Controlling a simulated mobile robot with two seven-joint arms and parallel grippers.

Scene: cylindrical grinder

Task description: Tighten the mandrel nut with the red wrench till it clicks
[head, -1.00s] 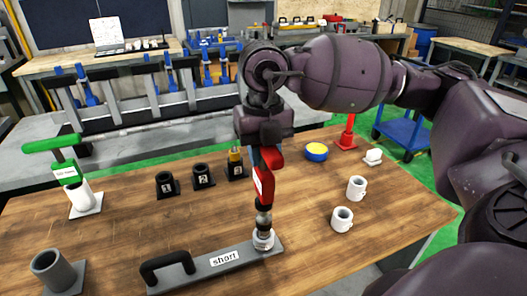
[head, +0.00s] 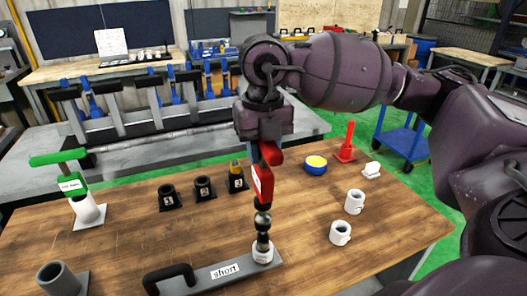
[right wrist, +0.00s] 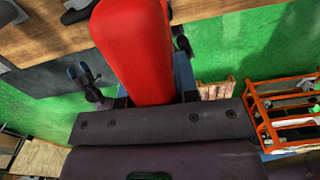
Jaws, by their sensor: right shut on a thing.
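My right gripper (head: 265,142) is shut on the red wrench (head: 265,178) above the table. The wrench hangs nearly upright, and its red body also fills the top middle of the right wrist view (right wrist: 135,50). Below it is a dark, knobbed shaft (head: 263,222) in line with the wrench. The shaft stands over a white round collar (head: 263,255) at the right end of a grey bar labelled "short" (head: 200,277), which has a black handle. I cannot make out the mandrel nut separately, or tell whether the wrench touches it. My left gripper is not in view.
Black numbered holders (head: 204,189) stand behind the bar. Two white mugs (head: 355,202), a blue and yellow pot (head: 316,165) and a red stand (head: 346,143) are at the right. A green-handled tool (head: 60,158) and a grey tube (head: 62,278) are at the left.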

